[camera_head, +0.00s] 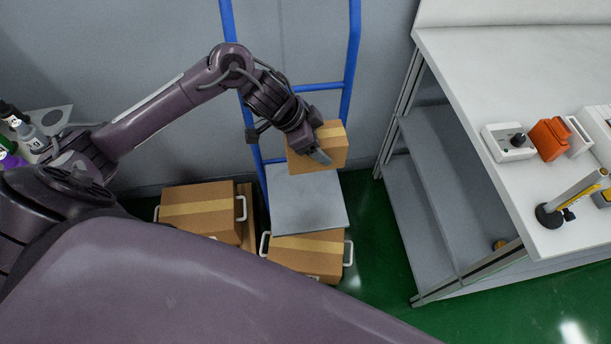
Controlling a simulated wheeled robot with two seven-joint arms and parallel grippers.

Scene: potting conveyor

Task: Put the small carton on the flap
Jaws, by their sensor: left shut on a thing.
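The small carton (333,145) is brown with a yellowish tape band. My left gripper (318,156) is shut on it, with a finger lying across its near left side. The carton is over the far part of the flap (308,207), a flat grey plate on the blue hand truck (350,60). I cannot tell whether the carton touches the flap or hangs just above it. The front and right of the flap are bare. My right gripper is not in view.
Two larger taped cartons with white handles stand low down, one at left (200,208) and one in front of the flap (310,262). A white workbench (500,80) with several devices and a lower shelf stands at right. Green floor lies between.

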